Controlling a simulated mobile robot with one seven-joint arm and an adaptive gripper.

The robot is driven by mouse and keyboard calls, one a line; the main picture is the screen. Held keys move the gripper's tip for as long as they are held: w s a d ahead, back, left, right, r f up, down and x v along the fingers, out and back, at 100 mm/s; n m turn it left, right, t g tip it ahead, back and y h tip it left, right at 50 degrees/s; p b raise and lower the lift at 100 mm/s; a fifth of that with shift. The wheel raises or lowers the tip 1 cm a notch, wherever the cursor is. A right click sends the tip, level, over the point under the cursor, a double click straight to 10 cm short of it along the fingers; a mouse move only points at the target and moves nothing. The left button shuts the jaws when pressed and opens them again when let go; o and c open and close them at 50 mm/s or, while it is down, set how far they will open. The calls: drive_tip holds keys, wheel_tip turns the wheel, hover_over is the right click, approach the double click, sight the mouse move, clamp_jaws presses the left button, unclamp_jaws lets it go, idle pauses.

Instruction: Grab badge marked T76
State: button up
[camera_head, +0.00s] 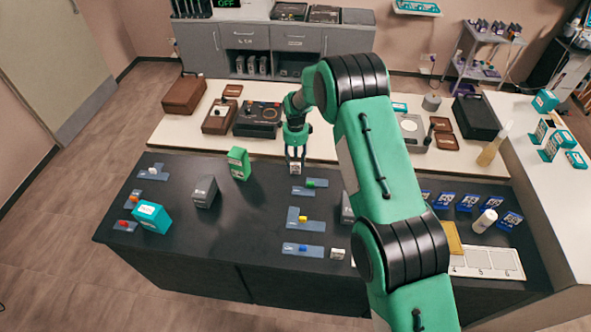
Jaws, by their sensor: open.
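Several blue badge-like cards with white print stand at the right of the dark table, among them one at the far right (510,220), one in the middle (467,202) and one further left (443,200). Their print is too small to read, so I cannot tell which is T76. My gripper (296,166) is open and points down near the table's back edge, well left of the cards. A small pale block shows at its fingertips; I cannot tell whether it lies between or behind them. My green arm may hide part of the card row.
A white bottle (485,221) stands among the cards, behind a numbered white tray (490,262).

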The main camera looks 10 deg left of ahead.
sight(296, 165)
drive_tip(key=shift+f, duration=0.75)
drive_tip(key=shift+f, duration=0.15)
drive_tip(key=shift+f, duration=2.45)
clamp_jaws()
